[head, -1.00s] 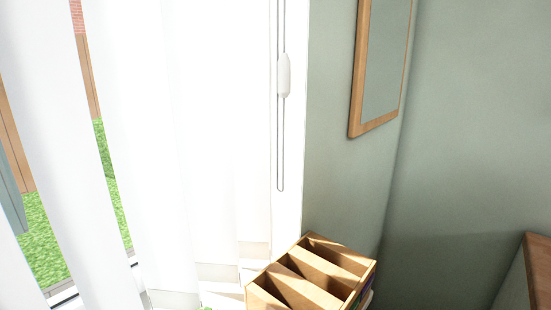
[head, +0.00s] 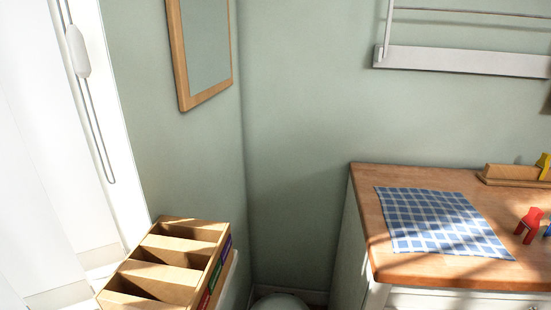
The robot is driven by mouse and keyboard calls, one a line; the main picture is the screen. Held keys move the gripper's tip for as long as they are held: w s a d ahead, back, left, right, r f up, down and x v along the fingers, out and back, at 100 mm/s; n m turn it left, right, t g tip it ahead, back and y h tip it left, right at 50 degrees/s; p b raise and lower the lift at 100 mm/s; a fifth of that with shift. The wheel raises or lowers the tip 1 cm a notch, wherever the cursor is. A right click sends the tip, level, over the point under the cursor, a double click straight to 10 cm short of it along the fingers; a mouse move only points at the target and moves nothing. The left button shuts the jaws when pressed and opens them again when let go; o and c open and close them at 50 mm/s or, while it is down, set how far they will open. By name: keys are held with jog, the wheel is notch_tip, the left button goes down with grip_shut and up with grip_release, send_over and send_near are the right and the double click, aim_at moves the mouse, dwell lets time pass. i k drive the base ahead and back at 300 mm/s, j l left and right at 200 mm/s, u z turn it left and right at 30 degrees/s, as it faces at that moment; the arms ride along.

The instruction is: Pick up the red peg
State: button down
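A red peg (head: 528,226) is on the wooden counter top (head: 400,266), near the right edge of the head view. It appears to stand on two legs, propped or upright; its exact pose is hard to tell at this size. A small part of a blue object (head: 548,230) shows just right of it, cut off by the picture edge. My gripper is not in view.
A blue checked cloth (head: 440,222) lies left of the peg. A wooden tray or rack (head: 500,174) with a yellow object (head: 544,166) stands behind. A wooden compartment box (head: 165,262) is at the lower left. A white rail (head: 460,62) hangs on the wall above.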

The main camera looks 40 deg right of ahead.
aim_at(531, 220)
jog(key=z, duration=1.9)
